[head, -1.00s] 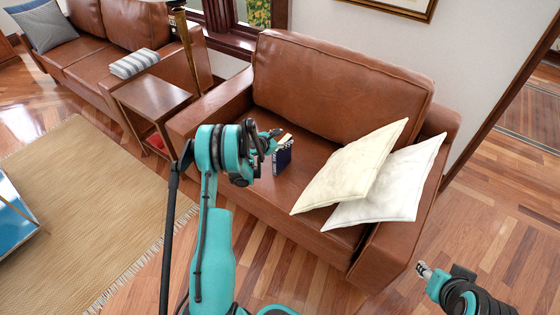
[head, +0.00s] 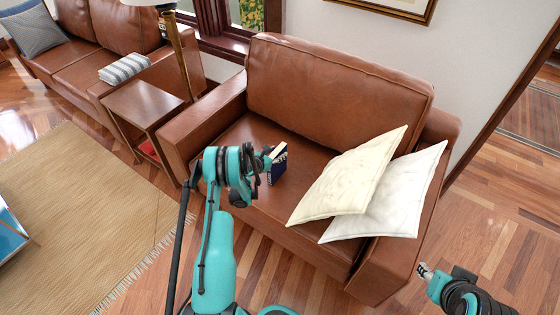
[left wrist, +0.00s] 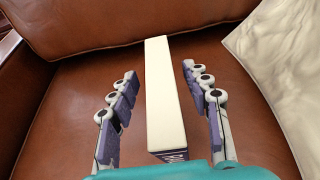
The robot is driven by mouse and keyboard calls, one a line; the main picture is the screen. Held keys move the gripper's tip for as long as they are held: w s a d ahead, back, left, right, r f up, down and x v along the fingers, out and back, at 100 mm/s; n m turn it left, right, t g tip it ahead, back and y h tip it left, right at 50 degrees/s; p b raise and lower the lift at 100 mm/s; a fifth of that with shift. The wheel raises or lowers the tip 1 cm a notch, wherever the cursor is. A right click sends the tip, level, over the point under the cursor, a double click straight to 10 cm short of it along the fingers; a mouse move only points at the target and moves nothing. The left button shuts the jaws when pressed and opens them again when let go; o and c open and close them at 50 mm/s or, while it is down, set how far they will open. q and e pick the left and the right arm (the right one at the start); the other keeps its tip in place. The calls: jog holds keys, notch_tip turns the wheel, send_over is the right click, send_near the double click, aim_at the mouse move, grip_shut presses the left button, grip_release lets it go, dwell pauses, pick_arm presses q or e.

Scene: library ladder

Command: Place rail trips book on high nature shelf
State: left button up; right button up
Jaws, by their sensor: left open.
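A dark blue book (head: 279,166) with pale page edges stands upright on the seat of the brown leather armchair (head: 335,95). Its title is too small to read. In the left wrist view the book (left wrist: 165,95) shows its cream page block between my open fingers. My left gripper (left wrist: 159,72) is open, one finger on each side of the book, with gaps to both sides. In the head view my left arm partly hides the gripper and the book. My right gripper (head: 424,270) is at the lower right, away from the book; its jaws are too small to judge. No nature shelf is in view.
Two cream cushions (head: 350,175) lean on the armchair's right side. A wooden side table (head: 145,105) and a floor lamp (head: 178,60) stand left of it. Wooden floor and a beige rug (head: 75,210) are open at the left.

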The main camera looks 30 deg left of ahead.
pick_arm(q)
jog(key=shift+d+r, duration=0.1)
jog(key=shift+s+r, duration=0.2)
jog(key=shift+r, duration=0.05)
jog(key=c, duration=0.4)
jog(key=shift+f, duration=0.1)
grip_shut()
pick_arm(e)
jog(key=shift+s+d, duration=0.15)
jog(key=shift+s, duration=0.1)
jog(key=shift+r, duration=0.1)
